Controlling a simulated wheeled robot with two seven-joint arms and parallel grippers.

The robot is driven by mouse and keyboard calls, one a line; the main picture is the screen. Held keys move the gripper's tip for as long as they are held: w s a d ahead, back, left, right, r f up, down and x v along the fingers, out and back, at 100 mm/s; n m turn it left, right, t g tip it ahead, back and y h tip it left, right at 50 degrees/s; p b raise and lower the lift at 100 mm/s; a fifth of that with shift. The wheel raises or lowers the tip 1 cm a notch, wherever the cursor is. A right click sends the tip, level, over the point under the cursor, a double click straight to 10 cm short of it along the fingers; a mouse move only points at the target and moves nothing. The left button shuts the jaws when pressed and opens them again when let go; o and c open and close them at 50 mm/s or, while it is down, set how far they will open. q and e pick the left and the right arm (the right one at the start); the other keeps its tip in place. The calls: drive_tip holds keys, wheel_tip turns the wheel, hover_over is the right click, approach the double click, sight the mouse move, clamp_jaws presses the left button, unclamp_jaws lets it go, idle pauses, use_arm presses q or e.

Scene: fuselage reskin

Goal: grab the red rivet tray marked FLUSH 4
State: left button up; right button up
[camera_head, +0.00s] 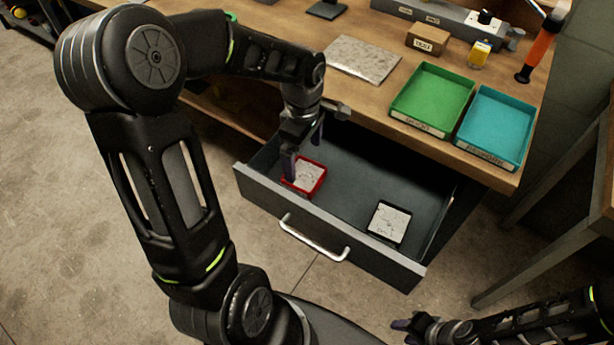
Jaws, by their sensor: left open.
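A small red tray (318,187) with pale contents lies in the left part of an open grey drawer (340,195). Its marking is too small to read. My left gripper (304,156) points down into the drawer, open, with one finger over the tray's left back side and the other farther back to the right. That near finger hides part of the tray; I cannot tell whether it touches it. My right gripper (408,329) is at the bottom edge, far from the tray, and its jaw opening is unclear.
A black tray (388,222) with pale contents lies in the drawer's right part. The drawer handle (314,240) sticks out in front. On the wooden bench (385,112) stand a green tray (432,98), a teal tray (497,125), a metal plate (362,59) and a small box (428,38).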

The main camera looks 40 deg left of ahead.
sight(304, 173)
use_arm(q)
drive_tip(key=shift+f, duration=0.1)
drive_tip(key=shift+f, duration=1.2)
drive_tip(key=shift+f, duration=0.1)
wheel_tip(304, 173, down, 5)
drive_tip(key=shift+f, duration=0.1)
drive_tip(key=shift+w, duration=0.1)
drive_tip(key=shift+c, duration=0.3)
drive_tip(key=c, duration=1.6)
wheel_tip(304, 173, up, 10)
drive_tip(key=shift+r, duration=0.15)
